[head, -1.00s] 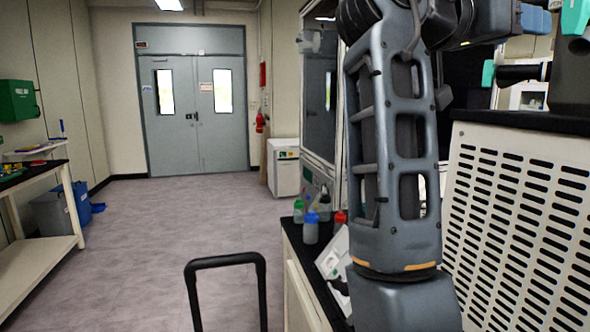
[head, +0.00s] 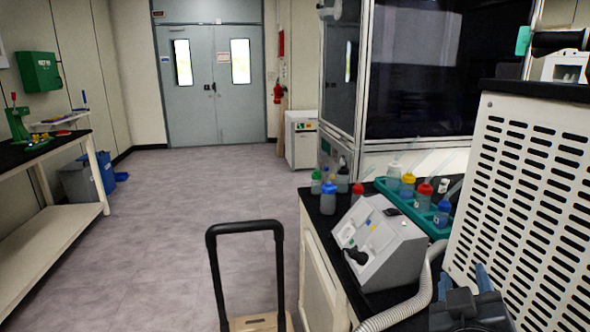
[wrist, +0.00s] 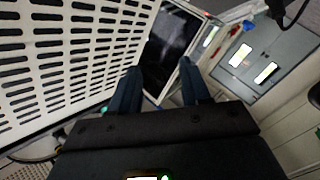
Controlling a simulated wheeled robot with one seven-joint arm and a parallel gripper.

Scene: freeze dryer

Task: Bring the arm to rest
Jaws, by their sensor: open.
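My gripper (head: 468,292) shows at the bottom right of the head view, its blue-grey fingers pointing up and apart. It is in front of the white slotted panel and right of the ribbed hose. In the wrist view my gripper (wrist: 160,88) has its two fingers spread with nothing between them. The freeze dryer's white slotted housing (head: 530,170) stands close beside it on the right, and fills the upper left of the wrist view (wrist: 65,60). The rest of my arm is mostly out of the head view.
A grey-white benchtop device (head: 395,250) and a ribbed hose (head: 405,312) lie on the black counter, with a teal bottle rack (head: 425,220) behind. A black-handled cart (head: 245,228) stands at the lower middle. Open floor (head: 200,190) leads to grey double doors (head: 212,90).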

